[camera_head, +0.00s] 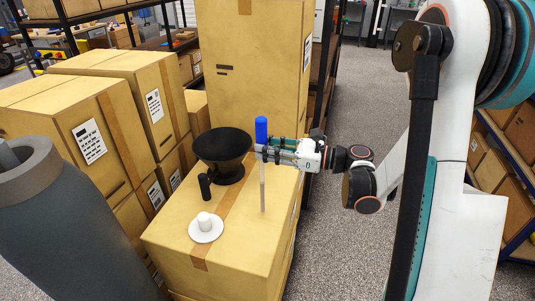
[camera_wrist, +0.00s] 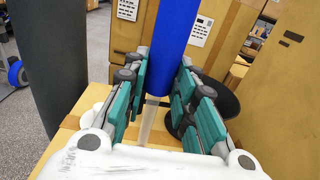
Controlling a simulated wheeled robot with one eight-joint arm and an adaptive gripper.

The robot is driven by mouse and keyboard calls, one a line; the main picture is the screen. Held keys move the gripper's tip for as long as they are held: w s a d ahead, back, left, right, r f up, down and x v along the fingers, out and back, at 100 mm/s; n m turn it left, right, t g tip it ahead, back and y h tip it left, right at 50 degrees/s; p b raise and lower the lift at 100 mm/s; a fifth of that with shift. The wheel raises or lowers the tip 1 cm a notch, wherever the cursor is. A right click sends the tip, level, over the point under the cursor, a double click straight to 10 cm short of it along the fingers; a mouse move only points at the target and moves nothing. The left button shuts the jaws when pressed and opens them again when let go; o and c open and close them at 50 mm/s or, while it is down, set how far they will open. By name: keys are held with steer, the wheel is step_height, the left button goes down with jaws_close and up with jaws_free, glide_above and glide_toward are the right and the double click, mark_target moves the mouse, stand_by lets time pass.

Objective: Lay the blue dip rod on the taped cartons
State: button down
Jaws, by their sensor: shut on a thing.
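The blue dip rod (camera_head: 262,130) has a thick blue handle and a thin pale, see-through shaft. My gripper (camera_head: 266,151) is shut on it near the lower end of the handle and holds it upright over the taped cartons (camera_head: 245,252). Whether the shaft's lower tip touches the carton top I cannot tell. In the wrist view the blue handle (camera_wrist: 176,40) stands between the teal finger pads of my gripper (camera_wrist: 165,70), with the clear shaft below. The taped cartons have a brown tape strip along their top.
A black funnel-like bowl (camera_head: 222,148), a black handled object (camera_head: 206,186) and a white disc with a knob (camera_head: 206,228) stand on the carton top. A tall carton (camera_head: 255,60) rises behind. The top's front right part is clear. A grey cylinder (camera_head: 60,220) stands at left.

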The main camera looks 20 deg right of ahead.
steer(key=shift+f, duration=0.35)
steer(key=shift+f, duration=0.15)
steer(key=c, duration=1.3)
jaws_free()
steer(key=p+v, duration=0.2)
steer(key=v, duration=1)
